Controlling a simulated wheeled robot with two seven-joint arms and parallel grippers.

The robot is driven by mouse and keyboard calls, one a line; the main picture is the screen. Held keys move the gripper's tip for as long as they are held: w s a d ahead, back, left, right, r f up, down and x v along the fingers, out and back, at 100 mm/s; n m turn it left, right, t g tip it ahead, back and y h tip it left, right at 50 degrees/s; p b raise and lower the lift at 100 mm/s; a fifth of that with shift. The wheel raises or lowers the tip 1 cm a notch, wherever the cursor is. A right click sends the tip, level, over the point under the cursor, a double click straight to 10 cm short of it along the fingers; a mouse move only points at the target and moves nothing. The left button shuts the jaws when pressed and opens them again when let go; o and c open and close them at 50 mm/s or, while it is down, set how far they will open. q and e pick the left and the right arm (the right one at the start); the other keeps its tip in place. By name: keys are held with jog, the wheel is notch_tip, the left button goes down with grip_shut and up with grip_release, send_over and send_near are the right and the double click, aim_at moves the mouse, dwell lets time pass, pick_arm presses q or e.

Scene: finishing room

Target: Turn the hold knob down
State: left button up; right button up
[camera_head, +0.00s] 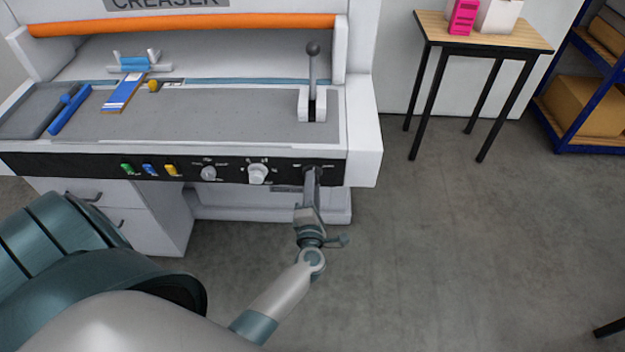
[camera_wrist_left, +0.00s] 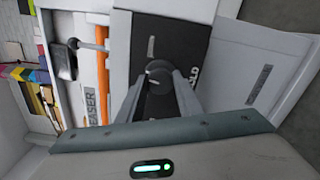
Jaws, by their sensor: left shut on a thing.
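The hold knob (camera_wrist_left: 158,71) is a small dark round knob on the black panel, with the letters "OLD" legible beside it in the left wrist view. My left gripper (camera_wrist_left: 159,82) has one finger on each side of the knob and is shut on it. In the head view my left gripper (camera_head: 312,178) reaches the right end of the creaser's front panel (camera_head: 230,170) and hides most of the knob there. The knob's pointer direction cannot be made out. My right gripper is not in view.
Left along the panel are a white dial (camera_head: 258,174), a smaller grey knob (camera_head: 209,174) and coloured buttons (camera_head: 149,170). A lever (camera_head: 313,70) stands on the creaser bed above. A small table (camera_head: 485,35) stands at the back right. The floor between is clear.

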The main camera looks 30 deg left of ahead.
pick_arm(q)
jog(key=shift+f+m+p, duration=0.2)
jog(key=shift+m+p, duration=2.6)
jog(key=shift+m, duration=1.9)
jog(key=o, duration=1)
jog(key=p+v, duration=0.1)
jog(key=v, duration=1.1)
jog(key=shift+p, duration=0.4)
